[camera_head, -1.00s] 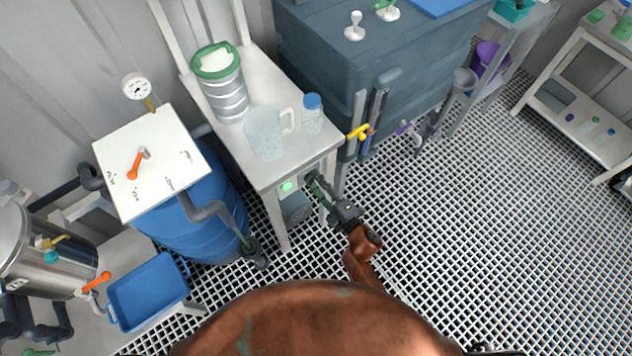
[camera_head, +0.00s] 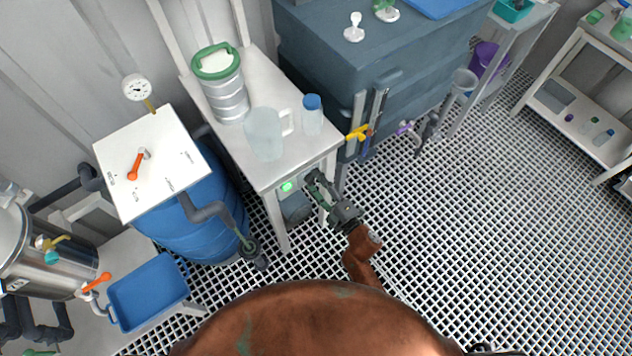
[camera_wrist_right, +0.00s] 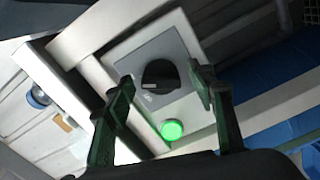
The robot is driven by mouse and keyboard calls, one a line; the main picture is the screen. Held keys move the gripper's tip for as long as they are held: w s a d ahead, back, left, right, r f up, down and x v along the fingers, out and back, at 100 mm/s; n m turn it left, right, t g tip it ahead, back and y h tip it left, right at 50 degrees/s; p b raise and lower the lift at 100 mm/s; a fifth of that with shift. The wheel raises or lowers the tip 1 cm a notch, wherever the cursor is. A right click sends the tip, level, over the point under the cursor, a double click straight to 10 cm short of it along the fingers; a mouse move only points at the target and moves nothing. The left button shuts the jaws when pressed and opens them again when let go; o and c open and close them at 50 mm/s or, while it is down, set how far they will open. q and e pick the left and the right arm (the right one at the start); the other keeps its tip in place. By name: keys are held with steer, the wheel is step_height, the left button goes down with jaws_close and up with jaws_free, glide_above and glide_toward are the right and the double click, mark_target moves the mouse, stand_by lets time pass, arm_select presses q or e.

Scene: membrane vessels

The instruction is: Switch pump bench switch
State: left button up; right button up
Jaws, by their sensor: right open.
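The pump bench switch (camera_wrist_right: 160,75) is a black rotary knob on a grey plate (camera_wrist_right: 184,48) in the right wrist view. A lit green lamp (camera_wrist_right: 172,130) sits below it; the lamp also shows under the bench top in the head view (camera_head: 287,186). My right gripper (camera_head: 312,180) is at the front of the bench, beside the lamp. In the right wrist view its open fingers (camera_wrist_right: 160,88) stand on either side of the knob; I cannot tell whether they touch it. In the head view the knob is hidden. My left gripper is not in view.
The white bench (camera_head: 262,165) carries a clear jug (camera_head: 264,135), a blue-capped bottle (camera_head: 312,115) and a green-lidded canister (camera_head: 220,85). A blue barrel (camera_head: 200,220) stands left, a dark blue tank (camera_head: 330,50) behind. The grating floor (camera_head: 480,240) is clear at right.

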steer(key=v, duration=1.2)
